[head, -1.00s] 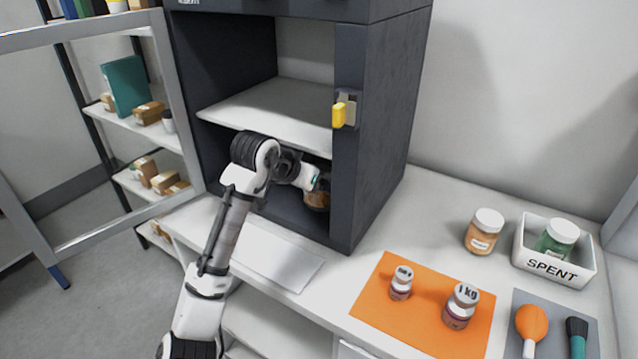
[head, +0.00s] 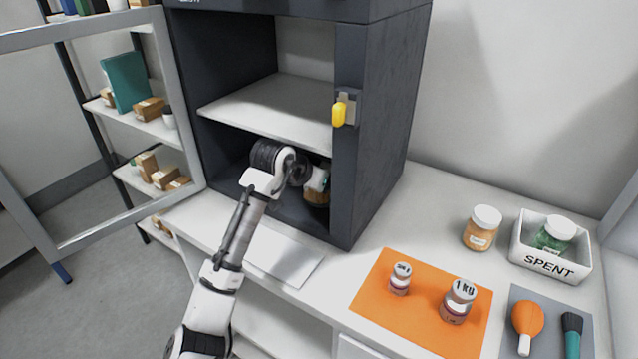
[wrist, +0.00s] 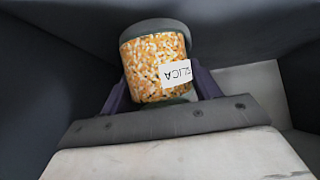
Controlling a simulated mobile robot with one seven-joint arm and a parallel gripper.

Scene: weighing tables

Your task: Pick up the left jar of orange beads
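A jar of orange and white beads (wrist: 155,65) with a grey lid and a white label ending in "LICA" stands in the cabinet's lower compartment. In the head view its lower part (head: 316,198) shows at the right side of that compartment, partly hidden by my gripper (head: 318,184). In the wrist view the jar is between the two dark fingers of my gripper (wrist: 162,88), one on each side. The fingertips are hidden beside and behind the jar, so a firm grip cannot be told. A second jar of orange beads (head: 481,231) with a white lid stands on the counter, to the right.
The dark cabinet (head: 375,130) has a shelf (head: 265,105) above my gripper and a side wall close on the right. Its glass door (head: 30,215) is open to the left. Weights on an orange mat (head: 385,310) and a SPENT tray (head: 545,264) holding a green jar are on the counter.

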